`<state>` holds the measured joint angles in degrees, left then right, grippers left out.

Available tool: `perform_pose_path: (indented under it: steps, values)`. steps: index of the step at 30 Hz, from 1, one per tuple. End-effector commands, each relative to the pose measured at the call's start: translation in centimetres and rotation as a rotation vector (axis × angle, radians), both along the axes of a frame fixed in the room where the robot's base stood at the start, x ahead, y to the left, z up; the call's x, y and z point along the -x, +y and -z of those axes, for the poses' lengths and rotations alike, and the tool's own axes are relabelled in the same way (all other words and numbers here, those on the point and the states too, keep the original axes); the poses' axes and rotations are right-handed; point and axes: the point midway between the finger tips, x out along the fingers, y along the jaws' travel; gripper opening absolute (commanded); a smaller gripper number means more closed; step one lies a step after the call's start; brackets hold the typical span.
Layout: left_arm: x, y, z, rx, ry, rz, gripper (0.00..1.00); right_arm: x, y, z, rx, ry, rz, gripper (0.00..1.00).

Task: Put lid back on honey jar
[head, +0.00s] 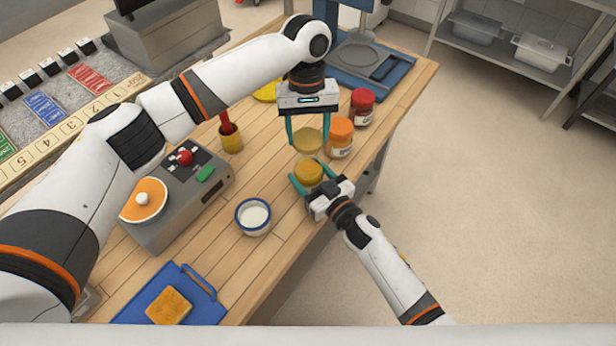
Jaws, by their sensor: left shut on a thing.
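The honey jar (308,174) is a small yellow jar at the right side of the wooden counter in the head view. My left gripper (308,142) points down and is shut on a flat, round, dull-yellow lid (307,140), which appears just beyond and above the jar. I cannot tell the exact gap between lid and jar. My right gripper (305,170) comes from the lower right, with a teal finger on each side of the jar. Whether its fingers press on the jar is not clear.
An orange-lidded jar (340,136) and a red-lidded jar (362,106) stand close to the right. A white-filled bowl (253,216), a yellow cup (231,138) and a grey control box (180,200) are to the left. A blue board (206,310) with bread lies in front.

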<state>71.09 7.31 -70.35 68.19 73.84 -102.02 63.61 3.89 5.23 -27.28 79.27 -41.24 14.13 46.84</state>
Motion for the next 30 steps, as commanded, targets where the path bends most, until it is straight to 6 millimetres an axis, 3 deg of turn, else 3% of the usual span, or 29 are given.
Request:
perform_pose_path:
  steps: [1, 5, 10, 19, 30]
  values:
    - [0.0, 0.0, 0.0, 0.000, 0.000, 0.000, 0.34, 0.0, 0.0, 0.0, -0.001, 0.001, 0.000, 0.43]
    - [0.0, 0.0, 0.0, 0.000, 0.000, 0.000, 0.34, 0.0, 0.0, 0.0, 0.000, 0.001, 0.000, 0.24]
    - [0.0, 0.0, 0.9, 0.000, 0.003, 0.000, 0.34, 0.0, 0.0, 0.0, 0.000, 0.001, 0.000, 0.24]
    - [0.1, 0.0, 4.9, -0.001, 0.005, 0.000, 0.34, 0.0, 0.0, 0.0, 0.000, 0.001, 0.000, 0.24]
    - [0.0, 0.0, 5.0, -0.002, 0.002, 0.000, 0.34, 0.0, 0.0, 0.1, 0.000, 0.001, 0.000, 0.24]
